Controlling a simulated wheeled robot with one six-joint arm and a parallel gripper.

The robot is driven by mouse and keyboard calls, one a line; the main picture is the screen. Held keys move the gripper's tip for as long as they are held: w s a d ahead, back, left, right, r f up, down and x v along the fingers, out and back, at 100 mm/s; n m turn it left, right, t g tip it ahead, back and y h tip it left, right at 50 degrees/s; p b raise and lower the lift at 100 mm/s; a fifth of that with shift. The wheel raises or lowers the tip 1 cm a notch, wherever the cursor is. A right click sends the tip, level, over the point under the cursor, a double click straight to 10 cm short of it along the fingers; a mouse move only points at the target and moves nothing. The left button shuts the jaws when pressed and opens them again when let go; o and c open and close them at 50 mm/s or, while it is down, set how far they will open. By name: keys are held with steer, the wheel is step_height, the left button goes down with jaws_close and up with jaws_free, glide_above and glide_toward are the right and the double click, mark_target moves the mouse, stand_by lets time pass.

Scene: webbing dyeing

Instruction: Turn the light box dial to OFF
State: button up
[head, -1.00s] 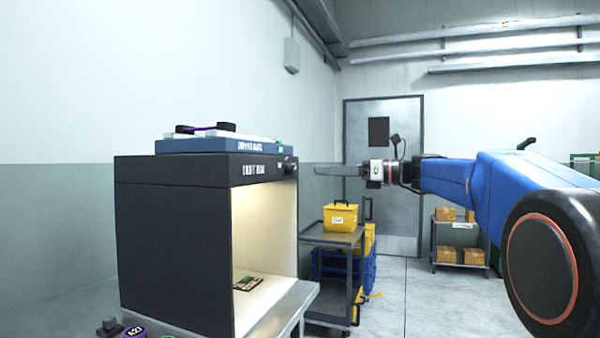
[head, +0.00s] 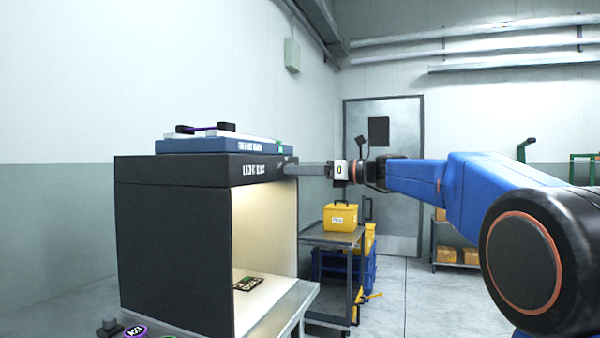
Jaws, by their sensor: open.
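The light box (head: 172,205) is a black cabinet on a bench at left, with a lit, open front facing right. White lettering marks its top front panel. The dial (head: 283,162) sits at the right end of that panel and is largely covered by my gripper's fingers. My gripper (head: 291,169) reaches in from the right, level with the panel, with its fingertips at the dial. It is open. I cannot tell whether the fingers touch the dial, and the dial's setting cannot be read.
A blue case (head: 215,146) with white and black items lies on top of the box. A small patterned sample (head: 249,284) lies inside. A cart with a yellow bin (head: 341,217) stands behind, below my arm. Small dark and purple-rimmed items sit at the bench's front.

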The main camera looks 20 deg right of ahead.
steer(key=c, duration=1)
steer(key=shift+c, duration=0.2)
steer(key=shift+n, duration=0.3)
steer(key=n, duration=1.9)
steer(key=shift+w+d, duration=0.1)
steer(key=shift+n, duration=0.3)
steer(key=o, duration=1)
